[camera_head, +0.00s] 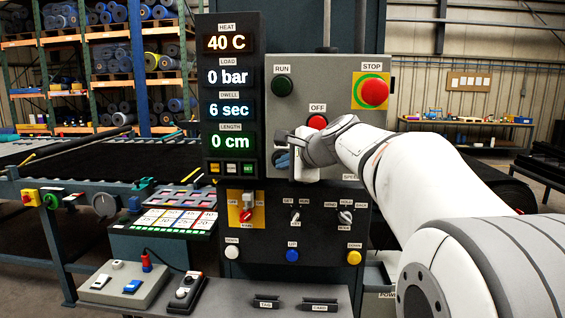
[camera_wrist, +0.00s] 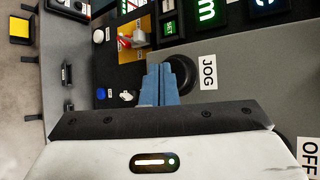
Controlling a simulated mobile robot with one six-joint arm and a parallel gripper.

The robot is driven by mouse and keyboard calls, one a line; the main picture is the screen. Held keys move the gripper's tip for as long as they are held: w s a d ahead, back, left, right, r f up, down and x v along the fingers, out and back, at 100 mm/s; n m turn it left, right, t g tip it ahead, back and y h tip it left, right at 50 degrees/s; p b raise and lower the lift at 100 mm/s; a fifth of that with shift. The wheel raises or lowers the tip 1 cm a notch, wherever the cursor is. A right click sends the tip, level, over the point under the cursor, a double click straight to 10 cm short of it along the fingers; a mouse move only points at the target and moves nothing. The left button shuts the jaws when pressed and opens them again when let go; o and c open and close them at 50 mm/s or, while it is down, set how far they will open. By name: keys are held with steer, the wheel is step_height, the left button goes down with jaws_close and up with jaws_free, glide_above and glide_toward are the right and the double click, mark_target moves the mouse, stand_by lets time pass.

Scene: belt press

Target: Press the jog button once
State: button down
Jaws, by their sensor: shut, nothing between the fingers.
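The jog button is a round black button (camera_wrist: 186,70) on the grey panel, beside a white JOG label (camera_wrist: 208,72) in the wrist view. My gripper (camera_wrist: 168,68) has its blue fingers shut together with nothing between them. The fingertips overlap the near side of the button in the wrist view; I cannot tell whether they touch it. In the head view my gripper (camera_head: 282,160) is at the lower left of the grey panel (camera_head: 340,75), and my gripper and wrist hide most of the jog button and its label.
Near my gripper are the red OFF button (camera_head: 317,121), the dark RUN button (camera_head: 281,86) and the red STOP button (camera_head: 374,92). The display column (camera_head: 231,80) stands close on the left. Below are a red switch (camera_head: 246,214) and selector knobs (camera_head: 345,216).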

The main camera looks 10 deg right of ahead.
steer(key=shift+w+d, duration=0.15)
steer(key=shift+w, duration=0.25)
stand_by(0.3)
steer(key=shift+s, duration=0.15)
steer(key=shift+s+a, duration=0.3)
steer(key=shift+s, duration=0.4)
steer(key=shift+s, duration=0.1)
steer(key=s, duration=0.1)
steer(key=s+a+b, duration=0.1)
steer(key=s, duration=0.2)
steer(key=shift+s+a+b, duration=0.25)
steer(key=shift+s+b, duration=0.05)
stand_by(0.5)
